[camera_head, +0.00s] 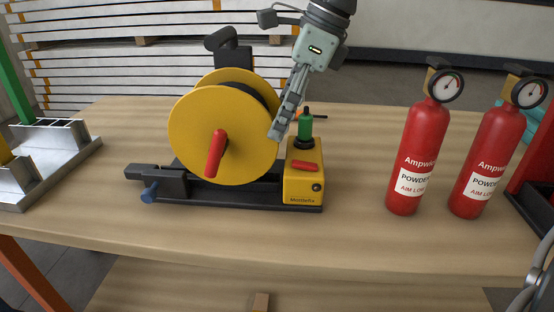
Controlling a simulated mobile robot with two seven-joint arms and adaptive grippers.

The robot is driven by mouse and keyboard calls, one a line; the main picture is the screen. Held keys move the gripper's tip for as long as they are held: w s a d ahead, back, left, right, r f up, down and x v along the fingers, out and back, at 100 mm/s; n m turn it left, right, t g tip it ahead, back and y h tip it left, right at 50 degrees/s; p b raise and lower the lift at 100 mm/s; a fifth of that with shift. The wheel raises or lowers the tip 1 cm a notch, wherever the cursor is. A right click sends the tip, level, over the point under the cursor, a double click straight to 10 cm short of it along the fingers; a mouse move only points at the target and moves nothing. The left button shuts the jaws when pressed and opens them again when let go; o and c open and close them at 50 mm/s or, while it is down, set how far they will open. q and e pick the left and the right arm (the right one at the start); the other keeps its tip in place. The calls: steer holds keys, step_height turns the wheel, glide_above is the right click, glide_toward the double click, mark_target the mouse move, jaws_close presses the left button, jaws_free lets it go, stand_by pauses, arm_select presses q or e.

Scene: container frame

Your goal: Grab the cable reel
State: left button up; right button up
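The cable reel (193,128) is a yellow drum with a red handle (215,153). It stands upright on a black stand (245,195) on the wooden table. One gripper (280,130), which I take as my right because its arm leans in from the upper right, points down and left. Its fingertips overlap the reel's right edge in the picture; I cannot tell whether they touch it. The fingers are seen nearly edge-on, so their opening is unclear.
A yellow box (303,187) with a green-topped post (305,123) adjoins the stand. Two red fire extinguishers (411,150) (486,155) stand at the right. A grey metal part (55,140) lies at the left. The table front (300,240) is clear.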

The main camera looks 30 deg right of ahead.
steer(key=shift+w, duration=0.1)
steer(key=c, duration=0.9)
steer(key=shift+w+r, duration=0.15)
steer(key=shift+r, duration=0.05)
steer(key=shift+c, duration=0.2)
